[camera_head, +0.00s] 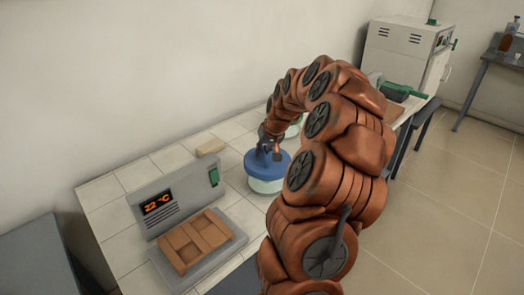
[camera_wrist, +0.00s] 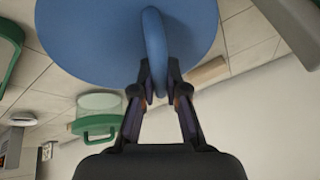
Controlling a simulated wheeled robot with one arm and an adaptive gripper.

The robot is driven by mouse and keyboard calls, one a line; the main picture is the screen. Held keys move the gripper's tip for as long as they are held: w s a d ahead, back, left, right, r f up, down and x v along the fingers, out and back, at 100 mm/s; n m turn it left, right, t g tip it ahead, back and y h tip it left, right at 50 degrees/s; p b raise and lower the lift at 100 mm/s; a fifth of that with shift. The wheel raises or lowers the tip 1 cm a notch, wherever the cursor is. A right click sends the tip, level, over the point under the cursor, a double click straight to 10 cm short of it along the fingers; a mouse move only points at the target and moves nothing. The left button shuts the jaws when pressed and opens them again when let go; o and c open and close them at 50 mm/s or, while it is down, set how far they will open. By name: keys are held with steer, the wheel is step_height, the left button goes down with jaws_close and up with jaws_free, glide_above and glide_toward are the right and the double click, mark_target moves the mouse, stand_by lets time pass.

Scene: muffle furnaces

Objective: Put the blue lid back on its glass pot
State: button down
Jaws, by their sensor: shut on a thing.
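The blue lid (camera_head: 262,165) is a round disc with an upright loop handle. In the head view it sits at the top of a glass pot (camera_head: 266,186) on the tiled bench; whether it is fully seated cannot be told. My gripper (camera_head: 270,152) is above the lid. In the wrist view the lid (camera_wrist: 110,35) fills the upper part, and my gripper (camera_wrist: 158,88) is shut on its blue loop handle (camera_wrist: 155,50). The pot is hidden beneath the lid in the wrist view.
A grey heater reading 22 °C (camera_head: 170,200) with a brown brick plate (camera_head: 195,240) stands left of the pot. A small tan block (camera_head: 210,147) lies behind. Another glass vessel (camera_head: 294,128) is partly hidden by my arm. A white furnace (camera_head: 405,50) stands farther back.

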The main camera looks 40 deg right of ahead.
steer(key=c, duration=1.1)
jaws_free()
steer(key=v, duration=1.2)
